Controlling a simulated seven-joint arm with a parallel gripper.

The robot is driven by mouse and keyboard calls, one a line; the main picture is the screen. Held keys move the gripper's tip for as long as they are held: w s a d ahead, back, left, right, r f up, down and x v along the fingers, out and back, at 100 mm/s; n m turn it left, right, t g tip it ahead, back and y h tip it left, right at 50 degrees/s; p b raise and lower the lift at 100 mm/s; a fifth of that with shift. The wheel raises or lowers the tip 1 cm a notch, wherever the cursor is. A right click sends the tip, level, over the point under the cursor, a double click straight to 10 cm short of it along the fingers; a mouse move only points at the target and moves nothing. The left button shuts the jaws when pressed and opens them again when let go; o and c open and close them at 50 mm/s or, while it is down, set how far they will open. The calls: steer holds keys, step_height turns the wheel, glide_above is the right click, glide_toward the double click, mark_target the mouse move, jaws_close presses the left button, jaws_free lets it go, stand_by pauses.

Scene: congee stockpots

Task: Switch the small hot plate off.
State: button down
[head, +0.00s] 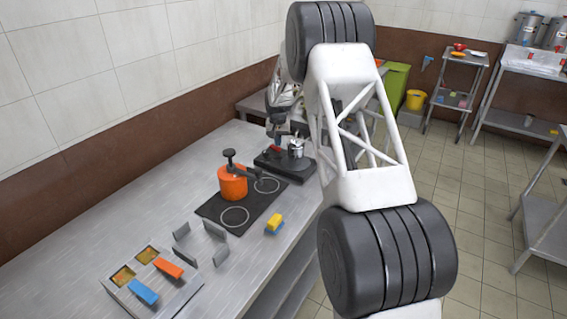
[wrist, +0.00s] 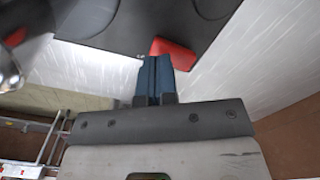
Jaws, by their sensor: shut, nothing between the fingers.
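The small hot plate (head: 272,162) is a black slab at the back of the steel counter. A small metal pot (head: 296,148) stands on it. A red part, likely its switch, shows at its left (head: 275,148) in the head view. The wrist view shows a red block (wrist: 173,52) at the edge of a black plate with ring marks (wrist: 130,30). My gripper (wrist: 155,62) is shut and empty, its blue-grey fingertips right beside the red block; I cannot tell whether they touch. In the head view, my gripper (head: 276,138) is above the small hot plate, its tips hard to make out.
A larger black cooktop (head: 245,217) with an orange pot (head: 232,184) lies in front. A shiny metal object (wrist: 8,75) is close at the wrist view's left.

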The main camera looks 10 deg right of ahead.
step_height(320, 180, up, 6)
steer(key=shift+r, duration=0.25)
stand_by(0.7)
stand_by(0.3)
steer(key=s+a+r, duration=0.1)
steer(key=s+r, duration=0.6)
steer(key=s, duration=0.4)
steer(key=s+a+r+n+t, duration=0.1)
steer(key=s+r, duration=0.7)
steer(key=s, duration=0.3)
steer(key=s+a+r, duration=0.1)
steer(key=s+r, duration=0.6)
steer(key=s, duration=0.4)
steer(key=s+f+n, duration=0.1)
steer(key=s, duration=1.7)
steer(key=s+a+f+t, duration=0.1)
steer(key=s+f, duration=0.1)
steer(key=s, duration=1.7)
steer(key=shift+a+f+n+t, duration=0.25)
steer(key=shift+n+t, duration=0.05)
steer(key=shift+n, duration=0.1)
